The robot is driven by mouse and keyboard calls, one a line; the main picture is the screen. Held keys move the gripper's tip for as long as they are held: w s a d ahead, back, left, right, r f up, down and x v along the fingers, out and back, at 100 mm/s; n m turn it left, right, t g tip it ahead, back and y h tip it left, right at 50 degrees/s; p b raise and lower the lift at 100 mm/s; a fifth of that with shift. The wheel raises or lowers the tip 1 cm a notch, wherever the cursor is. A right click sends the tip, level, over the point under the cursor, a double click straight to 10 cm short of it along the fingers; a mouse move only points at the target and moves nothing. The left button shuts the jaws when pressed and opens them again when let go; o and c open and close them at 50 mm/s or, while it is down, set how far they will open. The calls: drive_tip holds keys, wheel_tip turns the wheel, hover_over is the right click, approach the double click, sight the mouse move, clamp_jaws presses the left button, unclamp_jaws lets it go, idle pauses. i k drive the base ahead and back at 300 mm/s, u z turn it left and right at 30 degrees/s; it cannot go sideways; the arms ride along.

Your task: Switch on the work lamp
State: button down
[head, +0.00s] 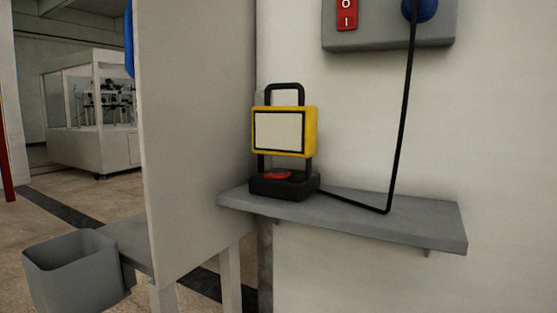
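The work lamp (284,132) stands upright on a grey wall shelf (400,222). It has a yellow frame, a pale front panel, a black handle on top and a black base. A red button or switch (277,175) sits on top of the base, and the panel does not look lit. A black cable (404,110) runs from the base along the shelf and up to a blue plug (421,8). The plug is at a grey wall box (380,35) with a red switch (347,13) marked O and I. My gripper is not in view.
A tall beige panel (195,130) stands left of the lamp, close to the shelf's left end. A grey bin (75,275) is at the lower left by a grey bench. A white enclosed machine (90,130) stands far back. The shelf's right part holds only the cable.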

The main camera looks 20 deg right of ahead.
sight(270, 175)
drive_tip(key=z, duration=0.9)
drive_tip(key=k, duration=0.8)
drive_tip(key=u, duration=1.15)
